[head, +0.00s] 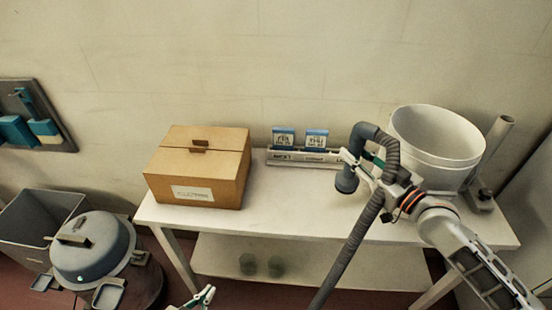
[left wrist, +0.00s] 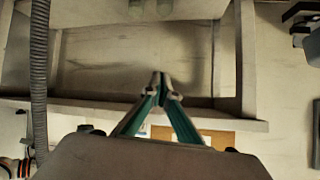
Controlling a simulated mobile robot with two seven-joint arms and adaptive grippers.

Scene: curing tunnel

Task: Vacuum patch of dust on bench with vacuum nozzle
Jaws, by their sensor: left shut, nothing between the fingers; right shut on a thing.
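The vacuum nozzle (head: 346,181) is a dark grey round head on a curved pipe, held over the right half of the white bench (head: 270,215). My right gripper (head: 366,163) is shut on this nozzle's pipe. The nozzle mouth points down; I cannot tell if it touches the bench top. No patch of dust can be made out; the nozzle and arm cover part of the bench. My left gripper (head: 207,294) is shut and empty, low in front of the bench. Its closed fingertips also show in the left wrist view (left wrist: 159,82).
A cardboard box (head: 200,180) stands on the bench's left, a rack with blue-topped cards (head: 300,157) at the back, a white bucket (head: 435,150) at right. The ribbed hose (head: 350,250) hangs across the bench front. A grey canister (head: 90,250) stands lower left.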

